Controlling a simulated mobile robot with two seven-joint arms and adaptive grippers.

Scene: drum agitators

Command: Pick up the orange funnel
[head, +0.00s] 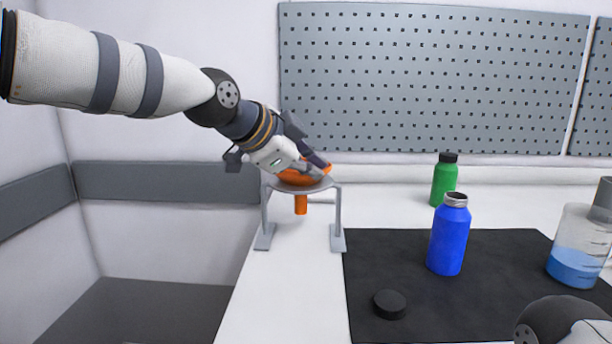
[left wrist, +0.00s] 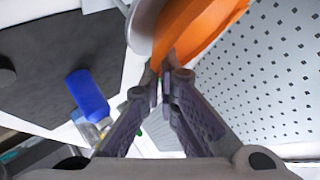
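The orange funnel (head: 302,178) sits in the ring of a grey stand (head: 338,215), its spout hanging below the ring. My left gripper (head: 318,170) reaches down to the funnel's rim from above. In the left wrist view, the orange funnel (left wrist: 190,28) is at the top, and the left gripper's fingertips (left wrist: 162,75) are close together at its edge, appearing to pinch the rim. The exact contact is partly hidden by the fingers. My right gripper is not in view; only part of my right arm shows at the lower right of the head view.
A blue bottle (head: 449,238) without a cap stands on the black mat (head: 400,260), with a black cap (head: 390,304) nearby. A green bottle (head: 444,180) stands behind. A clear bottle with blue liquid (head: 577,262) is at right. A pegboard (head: 430,80) covers the back wall.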

